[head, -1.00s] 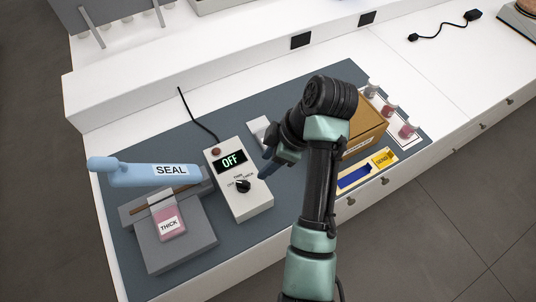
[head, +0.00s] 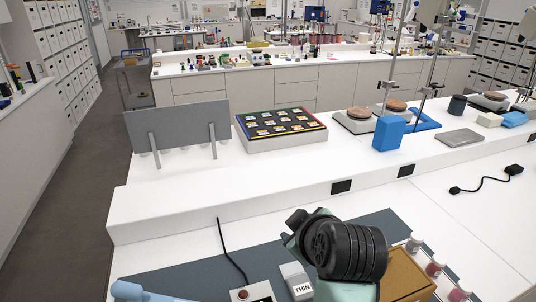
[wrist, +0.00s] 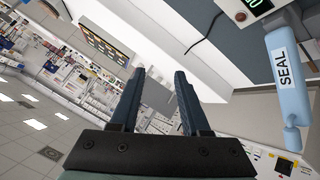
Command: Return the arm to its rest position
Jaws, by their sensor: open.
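My gripper (wrist: 155,100) shows in the wrist view with its two dark fingers apart and nothing between them. The fingers point out over the bench toward the room, clear of any object. In the head view my arm's dark joint and green link stand at the lower middle, in front of the box; the gripper's fingers are not visible there.
The sealer's blue SEAL handle (wrist: 287,75) is right of the fingers; its end shows at the head view's lower left (head: 140,292). A THIN packet (head: 297,283), a cardboard box (head: 405,275) and several jars (head: 434,269) are close to my arm. A grey panel (head: 180,128) stands behind.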

